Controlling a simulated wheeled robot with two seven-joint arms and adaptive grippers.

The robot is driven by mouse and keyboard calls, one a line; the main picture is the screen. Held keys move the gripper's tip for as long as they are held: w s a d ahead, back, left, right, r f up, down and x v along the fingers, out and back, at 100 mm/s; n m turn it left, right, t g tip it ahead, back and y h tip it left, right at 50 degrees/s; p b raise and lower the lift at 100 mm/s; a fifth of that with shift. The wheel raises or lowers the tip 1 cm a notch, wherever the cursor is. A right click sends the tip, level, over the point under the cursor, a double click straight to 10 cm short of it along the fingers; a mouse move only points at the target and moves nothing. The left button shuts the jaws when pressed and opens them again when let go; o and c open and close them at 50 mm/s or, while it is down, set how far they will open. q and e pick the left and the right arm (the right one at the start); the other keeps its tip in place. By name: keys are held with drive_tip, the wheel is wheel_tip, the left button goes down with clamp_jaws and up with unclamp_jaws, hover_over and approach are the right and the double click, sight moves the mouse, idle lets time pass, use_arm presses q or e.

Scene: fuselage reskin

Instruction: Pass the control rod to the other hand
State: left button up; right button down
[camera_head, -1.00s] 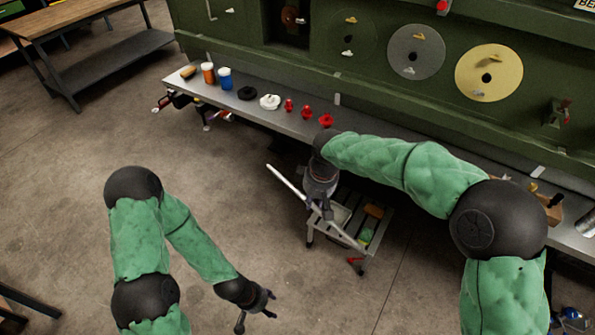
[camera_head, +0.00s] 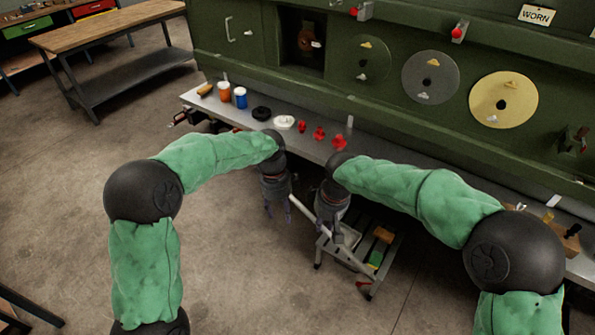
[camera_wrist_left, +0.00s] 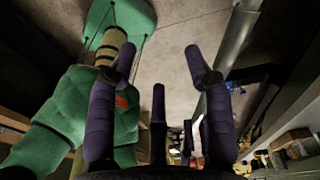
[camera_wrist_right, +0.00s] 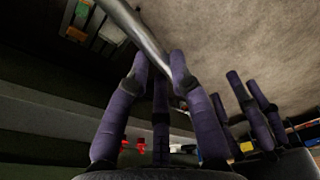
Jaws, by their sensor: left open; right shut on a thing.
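The control rod (camera_head: 302,214) is a long pale grey tube, slanting down to the right in the head view. My right gripper (camera_head: 336,232) is shut on it; in the right wrist view the rod (camera_wrist_right: 143,32) crosses between the purple fingertips (camera_wrist_right: 160,75). My left gripper (camera_head: 277,213) is open and empty, pointing down just left of the rod's upper end. In the left wrist view the rod (camera_wrist_left: 228,62) passes by the right-hand finger, outside the open fingers (camera_wrist_left: 155,68). The left fingers (camera_wrist_right: 250,112) show close by in the right wrist view. The rod's gripped section is partly hidden.
A narrow bench (camera_head: 225,113) along the green fuselage wall (camera_head: 320,85) holds cups, discs and red knobs (camera_head: 320,133). The floor (camera_head: 60,190) at left is clear.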

use_arm(q)
wheel_tip(320, 180, up, 8)
drive_tip(key=w+d+m, duration=0.1)
drive_tip(key=m, duration=0.2)
wheel_tip(320, 180, up, 5)
drive_tip(key=m+t+y, duration=0.1)
drive_tip(key=m, duration=0.2)
hover_over(298, 203)
wheel_tip(298, 203, down, 12)
drive_tip(key=shift+r, duration=0.1)
clamp_jaws()
use_arm(e)
drive_tip(key=c, duration=1)
unclamp_jaws()
